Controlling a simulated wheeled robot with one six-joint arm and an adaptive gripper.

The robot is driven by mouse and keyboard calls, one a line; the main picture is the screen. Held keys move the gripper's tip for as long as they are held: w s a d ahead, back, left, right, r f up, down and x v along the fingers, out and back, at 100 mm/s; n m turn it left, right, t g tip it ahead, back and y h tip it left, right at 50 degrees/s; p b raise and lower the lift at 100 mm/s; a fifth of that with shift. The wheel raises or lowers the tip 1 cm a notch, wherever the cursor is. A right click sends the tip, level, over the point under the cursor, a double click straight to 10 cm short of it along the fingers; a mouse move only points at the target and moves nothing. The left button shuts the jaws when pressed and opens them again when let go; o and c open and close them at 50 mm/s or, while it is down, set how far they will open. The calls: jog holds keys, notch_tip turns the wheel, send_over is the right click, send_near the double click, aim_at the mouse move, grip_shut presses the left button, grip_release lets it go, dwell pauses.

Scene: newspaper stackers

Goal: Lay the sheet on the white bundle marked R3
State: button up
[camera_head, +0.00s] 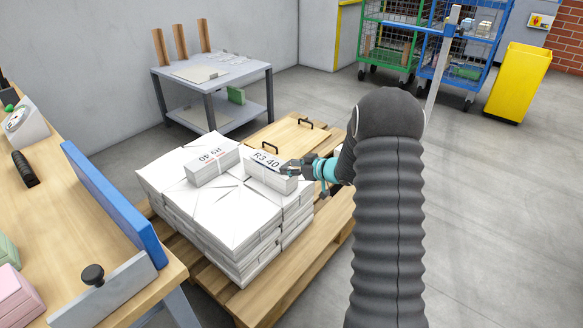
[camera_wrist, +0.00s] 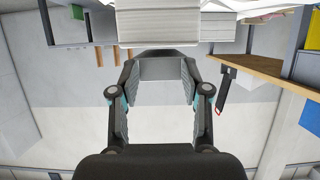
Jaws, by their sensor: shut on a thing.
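I cannot tell whether the sheet lies fully flat. In the wrist view my gripper (camera_wrist: 163,85) has its fingers apart with a pale grey face between the tips, and layered white paper (camera_wrist: 165,28) stands beyond.
The stack (camera_head: 225,222) rests on a wooden pallet (camera_head: 272,285). A wooden board with black handles (camera_head: 285,131) lies behind. A grey table (camera_head: 215,76) stands at the back, a workbench with a blue panel (camera_head: 115,203) at the left.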

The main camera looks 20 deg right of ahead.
jog(key=shift+f, duration=0.6)
jog(key=o, duration=1)
jog(key=shift+o, duration=0.2)
jog(key=v, duration=1.2)
